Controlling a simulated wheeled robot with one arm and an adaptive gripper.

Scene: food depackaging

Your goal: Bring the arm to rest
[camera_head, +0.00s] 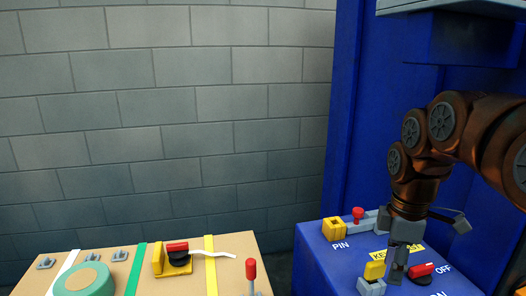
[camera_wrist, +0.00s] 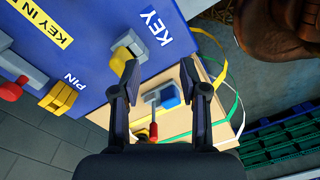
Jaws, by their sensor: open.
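My gripper (camera_head: 398,262) hangs from the copper-coloured arm at the right of the head view, pointing down over the blue panel (camera_head: 318,262). In the wrist view my gripper (camera_wrist: 159,72) has its two dark fingers spread, with nothing held between them. A yellow key piece (camera_head: 375,270) in a grey block stands beside the gripper on the panel. In the wrist view this yellow key piece (camera_wrist: 122,55) is close to the left fingertip; I cannot tell whether they touch.
A red switch (camera_head: 422,269) marked OFF and a yellow PIN block (camera_head: 333,228) are on the panel. A blue wall (camera_head: 356,120) rises behind. The tan table (camera_head: 130,258) at left carries a green roll (camera_head: 84,281) and a red-handled piece (camera_head: 177,247). Green crates (camera_wrist: 285,135) lie low right.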

